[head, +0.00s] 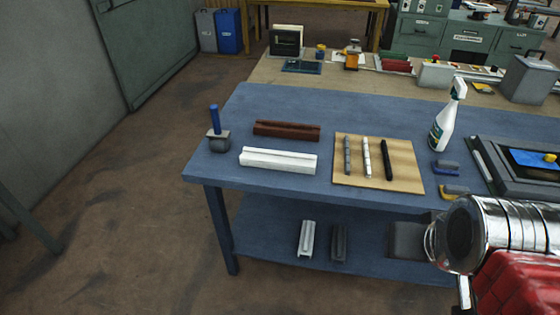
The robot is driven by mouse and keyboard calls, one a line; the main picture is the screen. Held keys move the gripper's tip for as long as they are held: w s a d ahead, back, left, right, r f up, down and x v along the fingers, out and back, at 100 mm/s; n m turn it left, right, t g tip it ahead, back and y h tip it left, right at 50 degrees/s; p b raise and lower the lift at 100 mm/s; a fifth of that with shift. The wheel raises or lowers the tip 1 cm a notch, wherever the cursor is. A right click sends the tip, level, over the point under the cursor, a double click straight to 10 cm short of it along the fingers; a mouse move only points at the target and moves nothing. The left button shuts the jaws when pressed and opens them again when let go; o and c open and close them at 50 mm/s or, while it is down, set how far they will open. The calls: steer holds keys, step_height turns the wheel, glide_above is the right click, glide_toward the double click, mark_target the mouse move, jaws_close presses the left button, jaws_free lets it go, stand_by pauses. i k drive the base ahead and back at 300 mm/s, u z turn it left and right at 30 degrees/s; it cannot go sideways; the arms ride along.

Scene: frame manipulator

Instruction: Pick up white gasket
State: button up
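A tan board (408,183) lies on the blue workbench, with three slim rods or strips side by side on it. The middle one is white with darker bands and looks like the white gasket (366,158). A grey one (347,156) lies to its left and a black one (386,160) to its right. All three lie apart from each other, and nothing touches the white one. A larger white grooved profile (278,160) lies on the bench left of the board. My gripper's fingers cannot be made out in this view.
A brown profile (286,130) and a blue-handled tool (217,130) are at the left of the bench (300,193). A spray bottle (447,120) stands right of the board, near a dark frame (520,165). Chrome and red parts, probably mine, cover the lower right.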

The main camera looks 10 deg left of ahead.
mark_target(368, 169)
steer(key=k, duration=0.65)
steer(key=u, duration=0.4)
steer(key=i, duration=0.95)
steer(key=u, duration=0.35)
steer(key=i, duration=0.9)
steer(key=z, duration=0.2)
